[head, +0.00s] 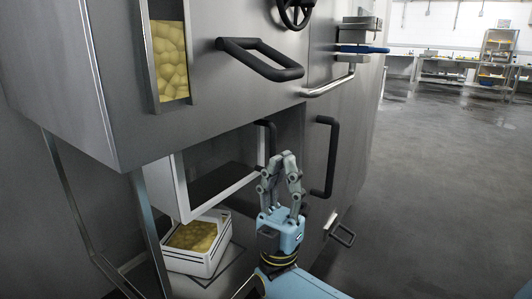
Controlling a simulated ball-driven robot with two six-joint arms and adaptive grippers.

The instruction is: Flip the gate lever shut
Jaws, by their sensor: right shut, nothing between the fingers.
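My right gripper (287,157) points upward in front of the machine's lower opening, with its fingertips together and nothing between them. A black loop-shaped lever (262,60) sticks out from the steel front above it, apart from the fingers. I cannot tell for certain whether this is the gate lever. A black upright handle (326,157) is on the panel to the right of the gripper. Another black handle (267,130) shows partly behind the fingers, inside the opening. My left gripper is not in view.
A white crate (205,262) of yellow lumps stands low at the left, below a white-framed open door (180,190). A window (170,60) shows more lumps. A black handwheel (295,10) and a metal bar (330,85) are higher up. The floor (450,190) at the right is clear.

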